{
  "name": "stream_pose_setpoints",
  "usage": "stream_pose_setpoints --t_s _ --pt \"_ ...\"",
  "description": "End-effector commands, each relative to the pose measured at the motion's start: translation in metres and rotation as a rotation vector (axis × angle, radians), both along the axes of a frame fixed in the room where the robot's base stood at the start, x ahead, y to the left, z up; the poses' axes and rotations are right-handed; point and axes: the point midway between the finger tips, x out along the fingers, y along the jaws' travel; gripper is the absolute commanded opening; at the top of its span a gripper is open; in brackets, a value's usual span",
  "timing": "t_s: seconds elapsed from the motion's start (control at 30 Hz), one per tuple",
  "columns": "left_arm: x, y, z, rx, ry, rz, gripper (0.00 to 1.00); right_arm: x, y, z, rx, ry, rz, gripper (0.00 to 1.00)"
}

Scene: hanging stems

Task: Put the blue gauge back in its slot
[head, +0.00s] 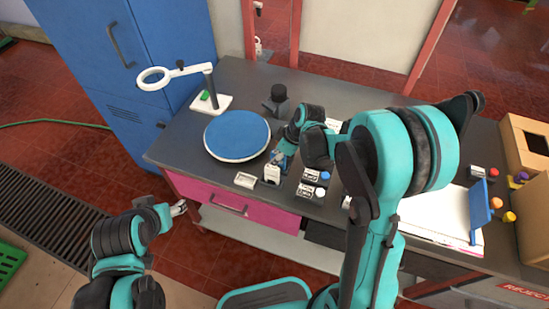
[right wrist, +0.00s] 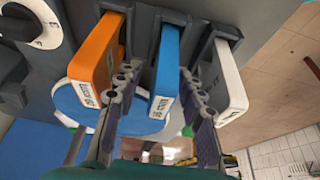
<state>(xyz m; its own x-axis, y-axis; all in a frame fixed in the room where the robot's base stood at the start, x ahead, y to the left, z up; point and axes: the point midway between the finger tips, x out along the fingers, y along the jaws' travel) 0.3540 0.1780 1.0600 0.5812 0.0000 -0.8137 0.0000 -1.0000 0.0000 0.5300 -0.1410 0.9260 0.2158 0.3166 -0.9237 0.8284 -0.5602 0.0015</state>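In the right wrist view the blue gauge (right wrist: 165,75) stands between an orange gauge (right wrist: 98,65) and a white gauge (right wrist: 228,80), at the prongs of a dark rack (right wrist: 190,38). My right gripper (right wrist: 158,75) has one finger on each side of the blue gauge, with a gap at the left finger. It looks open around it. How deep the gauge sits is hidden. In the head view my right gripper (head: 283,156) is low over the grey table, right of the blue disc. My left gripper (head: 180,208) is off the table's front left; its fingers are too small to judge.
The blue round disc (head: 237,136) and a white magnifier stand (head: 210,98) are at the table's left. Small labelled boxes (head: 311,183) stand right of my gripper. A white dial (right wrist: 42,22) is near the rack. A cardboard box (head: 525,147) is at the far right.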

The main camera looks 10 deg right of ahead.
Motion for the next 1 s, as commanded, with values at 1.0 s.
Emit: stream_pose_setpoints --t_s 1.0 --pt "0.0 0.0 -0.001 0.0 0.0 0.0 0.58 -0.032 -0.035 0.109 -0.006 0.0 -0.036 0.39"
